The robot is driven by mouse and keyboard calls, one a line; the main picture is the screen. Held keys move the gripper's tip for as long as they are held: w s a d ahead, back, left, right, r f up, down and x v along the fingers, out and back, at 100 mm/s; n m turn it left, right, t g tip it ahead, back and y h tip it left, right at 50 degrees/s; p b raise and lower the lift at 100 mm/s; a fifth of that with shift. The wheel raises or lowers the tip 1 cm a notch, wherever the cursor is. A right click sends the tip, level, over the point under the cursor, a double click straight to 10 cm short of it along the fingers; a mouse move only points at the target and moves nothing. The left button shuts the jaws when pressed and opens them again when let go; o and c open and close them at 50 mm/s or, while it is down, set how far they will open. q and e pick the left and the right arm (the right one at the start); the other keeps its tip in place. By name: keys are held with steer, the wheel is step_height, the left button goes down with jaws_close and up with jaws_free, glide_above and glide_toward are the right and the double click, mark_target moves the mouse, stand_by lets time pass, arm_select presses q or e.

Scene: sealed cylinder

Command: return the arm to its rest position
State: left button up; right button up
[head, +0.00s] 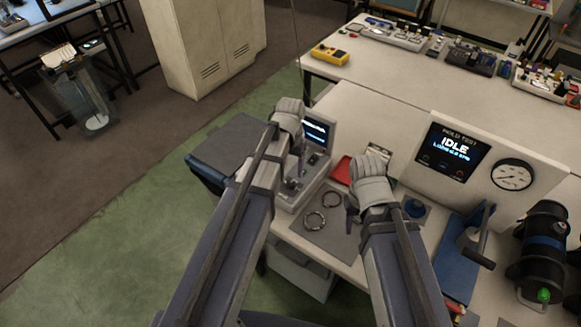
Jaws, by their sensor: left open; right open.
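My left gripper (290,118) is at the end of the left arm, in front of a small grey machine (318,130) with a lit blue screen. My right gripper (368,178) is over the workbench, beside a red tray (343,170) and above the right part of a grey mat (328,232). Both grippers are open, and I see nothing held in them. Their fingertips are partly hidden by the grey wrist parts.
A hold test panel (453,152) reads IDLE, with a round gauge (512,174) beside it. A blue fixture with a lever handle (476,240) and a black cylinder (541,246) stand at the right. A yellow meter (329,54) lies on the back bench. Green floor is clear at left.

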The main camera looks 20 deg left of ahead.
arm_select(q)
steer(key=shift+r, duration=0.65)
arm_select(e)
steer(key=shift+r, duration=0.55)
arm_select(q)
steer(key=shift+f, duration=0.1)
